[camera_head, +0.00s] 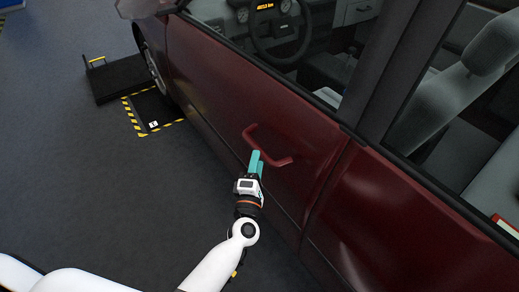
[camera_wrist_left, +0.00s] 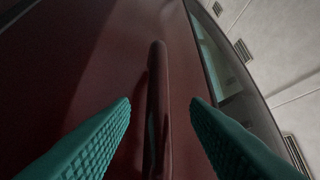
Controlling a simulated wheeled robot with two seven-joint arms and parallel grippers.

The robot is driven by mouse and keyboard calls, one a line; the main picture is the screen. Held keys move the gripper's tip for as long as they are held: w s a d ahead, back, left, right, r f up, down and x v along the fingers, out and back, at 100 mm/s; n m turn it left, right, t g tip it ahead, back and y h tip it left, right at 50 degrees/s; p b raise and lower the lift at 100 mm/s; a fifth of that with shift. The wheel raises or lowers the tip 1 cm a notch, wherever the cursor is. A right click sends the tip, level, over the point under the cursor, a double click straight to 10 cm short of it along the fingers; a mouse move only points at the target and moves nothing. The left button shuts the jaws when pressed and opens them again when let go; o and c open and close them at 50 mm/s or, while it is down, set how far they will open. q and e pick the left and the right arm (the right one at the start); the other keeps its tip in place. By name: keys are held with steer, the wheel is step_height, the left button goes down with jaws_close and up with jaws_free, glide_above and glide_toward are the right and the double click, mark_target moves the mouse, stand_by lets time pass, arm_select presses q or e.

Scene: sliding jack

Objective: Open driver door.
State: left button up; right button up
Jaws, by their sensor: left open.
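The dark red driver door (camera_head: 215,95) of the car fills the middle of the head view and looks shut. Its red bar handle (camera_head: 276,160) stands out from the panel. My left gripper (camera_head: 256,161) is at the handle's lower left side, with its teal fingers pointing at it. In the left wrist view the handle (camera_wrist_left: 158,100) runs upright between the two open fingers of my left gripper (camera_wrist_left: 160,120), with a gap on each side. The door panel (camera_wrist_left: 70,60) lies behind it. My right gripper shows in neither view.
The rear door (camera_head: 385,215) adjoins on the right. The steering wheel (camera_head: 279,32) and seats show through the windows. A black ramp (camera_head: 116,78) and a yellow-black striped floor marking (camera_head: 130,118) are by the front wheel. The grey floor (camera_head: 90,190) beside the door is clear.

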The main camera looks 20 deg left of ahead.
arm_select(q)
steer(key=w, duration=0.5)
steer(key=shift+a+r, duration=0.25)
steer(key=shift+a, duration=0.1)
jaws_close()
